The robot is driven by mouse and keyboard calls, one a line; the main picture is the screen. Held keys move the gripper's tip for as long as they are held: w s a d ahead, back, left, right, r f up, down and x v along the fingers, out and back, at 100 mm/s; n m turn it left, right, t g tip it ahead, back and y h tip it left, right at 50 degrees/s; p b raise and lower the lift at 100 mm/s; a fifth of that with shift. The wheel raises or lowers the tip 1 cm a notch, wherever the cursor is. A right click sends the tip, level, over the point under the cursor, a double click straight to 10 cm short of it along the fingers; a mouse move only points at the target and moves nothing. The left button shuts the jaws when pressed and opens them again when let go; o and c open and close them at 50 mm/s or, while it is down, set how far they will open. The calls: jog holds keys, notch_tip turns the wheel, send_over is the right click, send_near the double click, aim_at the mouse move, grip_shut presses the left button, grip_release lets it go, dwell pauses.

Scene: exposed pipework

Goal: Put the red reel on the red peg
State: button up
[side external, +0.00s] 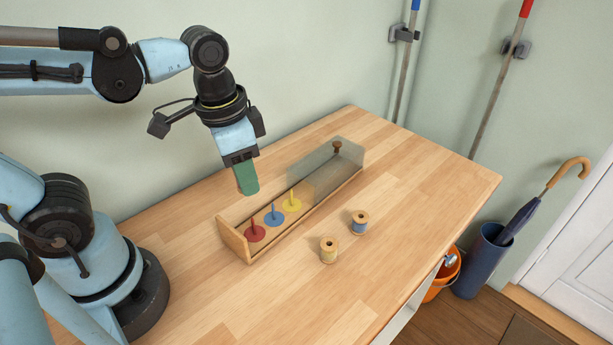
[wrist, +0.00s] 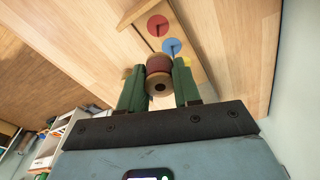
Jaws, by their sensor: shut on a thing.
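My gripper (side external: 248,189) is above the wooden rack and shut. In the wrist view its green fingers (wrist: 159,72) are closed on the red reel (wrist: 159,64), a wooden spool with dark red thread. In the side view the reel is hidden by a finger. The red peg (side external: 254,229) stands on a red disc at the rack's near left end, below my gripper and apart from the reel. The red disc also shows in the wrist view (wrist: 157,25). The red peg is bare.
The rack (side external: 236,243) also has a bare blue peg (side external: 274,215) and a bare yellow peg (side external: 292,202). A clear cover (side external: 325,170) with a brown knob is over its far end. A yellow reel (side external: 328,250) and a blue reel (side external: 360,222) stand in front on the table.

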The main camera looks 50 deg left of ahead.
send_over(252, 221)
jog(key=shift+a+f, duration=0.1)
jog(key=shift+f, duration=2.8)
jog(key=shift+w+f, duration=0.1)
jog(key=shift+f, duration=2.75)
jog(key=o, duration=1.1)
jog(key=shift+s+a+r, duration=0.1)
jog(key=shift+s+r, duration=0.15)
jog(key=shift+r, duration=1.75)
jog(key=shift+s+a+r, duration=0.1)
jog(key=shift+s+r, duration=0.15)
jog(key=shift+r, duration=1.75)
jog(key=shift+s+a+r, duration=0.1)
jog(key=shift+s+r, duration=0.15)
jog(key=shift+r, duration=1.75)
jog(key=shift+w, duration=0.1)
